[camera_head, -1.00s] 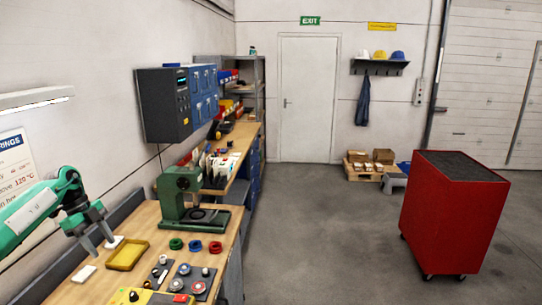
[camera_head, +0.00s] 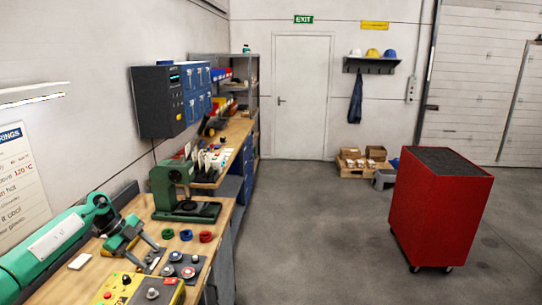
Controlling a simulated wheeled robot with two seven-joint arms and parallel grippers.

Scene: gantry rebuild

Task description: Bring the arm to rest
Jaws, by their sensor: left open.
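My left arm, green with a grey gripper, reaches in from the left over the wooden workbench (camera_head: 228,212). My left gripper (camera_head: 151,256) is open, its two fingers spread and pointing down to the right, with nothing seen between them. It is close to a dark plate carrying round parts (camera_head: 180,268); I cannot tell whether it touches. A white block (camera_head: 80,261) lies on the bench beside the arm. My right gripper is not in view.
A green press (camera_head: 175,188) stands behind the gripper. Green, blue and red rings (camera_head: 186,235) lie in front of it. A yellow control box (camera_head: 135,290) is at the near edge. A red cabinet (camera_head: 438,215) stands right, with open floor between.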

